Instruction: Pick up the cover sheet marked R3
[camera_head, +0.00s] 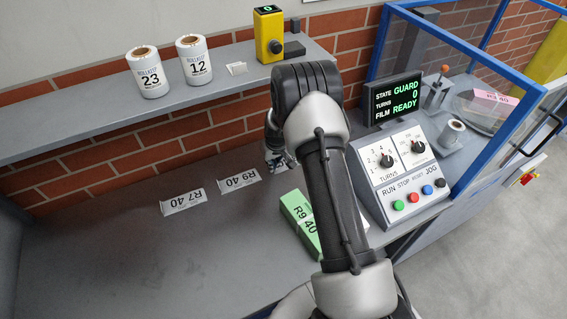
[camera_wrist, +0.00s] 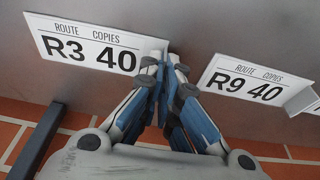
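The cover sheet marked R3 40 (camera_wrist: 88,50) is a white card in the upper left of the wrist view. Its right end, with a raised tab, is at my fingertips. My gripper (camera_wrist: 164,62) has its fingers drawn close together on that tab. I cannot tell whether the sheet is off the surface. In the head view my gripper (camera_head: 276,163) is over the back of the bench, partly behind my arm, and the R3 sheet is hidden.
Cover sheets R7 40 (camera_head: 183,202) and R9 40 (camera_head: 238,181) lie on the bench; R9 40 (camera_wrist: 255,82) also shows right of my fingers. A green bundle (camera_head: 300,222) and control panel (camera_head: 398,165) stand right. A shelf (camera_head: 100,117) runs above the back; the bench front left is clear.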

